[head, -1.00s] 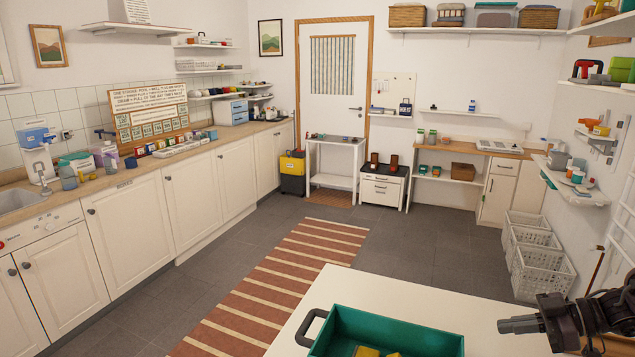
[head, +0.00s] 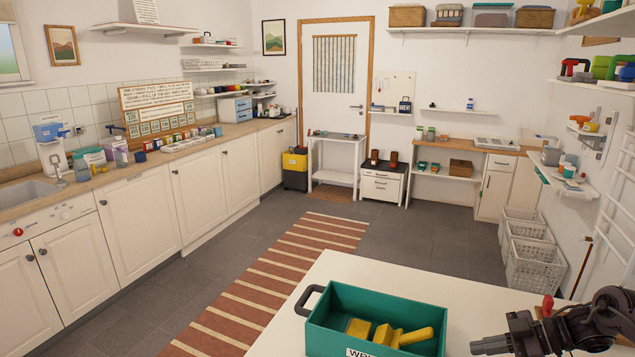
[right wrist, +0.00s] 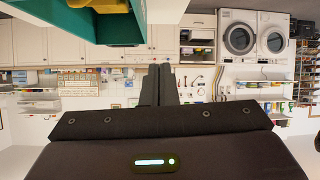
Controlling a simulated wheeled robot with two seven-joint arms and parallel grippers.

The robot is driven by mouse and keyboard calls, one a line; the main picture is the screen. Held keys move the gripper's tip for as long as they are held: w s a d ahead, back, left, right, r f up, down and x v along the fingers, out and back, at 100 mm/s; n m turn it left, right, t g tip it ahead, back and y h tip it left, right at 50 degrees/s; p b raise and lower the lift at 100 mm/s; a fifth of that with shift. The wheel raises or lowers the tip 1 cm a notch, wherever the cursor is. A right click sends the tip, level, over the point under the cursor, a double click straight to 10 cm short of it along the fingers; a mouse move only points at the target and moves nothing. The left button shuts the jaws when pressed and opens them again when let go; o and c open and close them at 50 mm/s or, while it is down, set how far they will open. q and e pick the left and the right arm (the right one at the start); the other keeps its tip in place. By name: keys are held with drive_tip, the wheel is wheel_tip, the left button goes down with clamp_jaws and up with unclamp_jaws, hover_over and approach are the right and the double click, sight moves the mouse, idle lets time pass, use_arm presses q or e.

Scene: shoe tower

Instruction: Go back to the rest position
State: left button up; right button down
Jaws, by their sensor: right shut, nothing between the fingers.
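My right gripper (head: 480,346) shows at the lower right of the head view, over the white table and to the right of the green bin. Its black fingers point left and are shut with nothing between them. In the right wrist view the shut fingers (right wrist: 160,85) stand together in the middle, empty. My left gripper is not in view.
The green bin (head: 330,336) with yellow objects (head: 390,334) in it stands on the white table (head: 465,312). A small red thing (head: 547,304) shows beside my right arm. White crates (head: 535,268) stand on the floor beyond. Bare table lies behind the bin.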

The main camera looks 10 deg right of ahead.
drive_tip(key=a+f+n+h, duration=0.2)
drive_tip(key=a+f, duration=0.9)
drive_tip(key=a, duration=0.5)
drive_tip(key=s+a+m+t+h, duration=0.3)
drive_tip(key=s+a+m+h, duration=0.15)
drive_tip(key=a, duration=0.65)
drive_tip(key=s+d+r+m+g+h, duration=0.2)
drive_tip(key=s+d+m+g, duration=0.15)
drive_tip(key=s, duration=0.45)
drive_tip(key=s+d+r+m+g+h, duration=0.2)
drive_tip(key=s+m, duration=0.3)
drive_tip(key=s, duration=0.4)
wheel_tip(320, 180, down, 37)
drive_tip(key=s+g+b, duration=0.1)
drive_tip(key=s+b, duration=0.1)
drive_tip(key=b, duration=0.4)
use_arm(q)
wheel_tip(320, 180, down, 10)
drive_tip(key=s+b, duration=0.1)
drive_tip(key=b, duration=0.3)
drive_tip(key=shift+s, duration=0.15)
use_arm(e)
drive_tip(key=s+d+f+g, duration=0.1)
drive_tip(key=s+d+f, duration=0.2)
drive_tip(key=s+f, duration=1.6)
wheel_tip(320, 180, down, 3)
drive_tip(key=shift+r, duration=0.2)
